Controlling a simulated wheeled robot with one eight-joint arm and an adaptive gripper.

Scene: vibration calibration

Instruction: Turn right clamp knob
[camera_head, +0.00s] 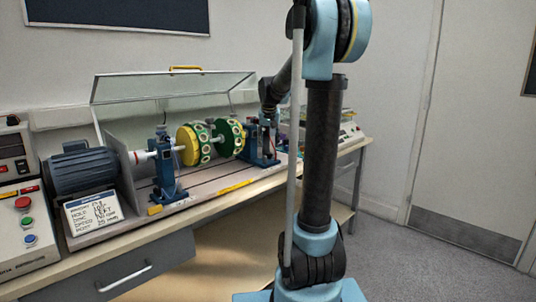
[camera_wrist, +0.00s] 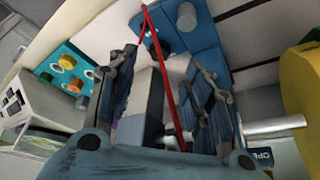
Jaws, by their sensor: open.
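The right blue bearing support (camera_head: 262,143) stands at the right end of the rotor rig in the head view. In the wrist view its blue plate (camera_wrist: 205,45) fills the top, with a grey round knob-like piece (camera_wrist: 186,17) on it. I cannot tell for certain which part is the clamp knob. My gripper (camera_wrist: 162,65) is open, its two dark fingers apart, facing the support. A thin red rod (camera_wrist: 168,85) and pale block-like parts show between the fingers. I cannot tell whether the fingers touch anything. In the head view the gripper is small and partly hidden by the support.
Yellow and green discs (camera_head: 209,141) sit on the shaft left of the support. The metal shaft (camera_wrist: 275,127) is close to the right finger in the wrist view. A raised clear cover (camera_head: 175,84) stands behind. A teal panel with coloured knobs (camera_wrist: 68,66) is at left.

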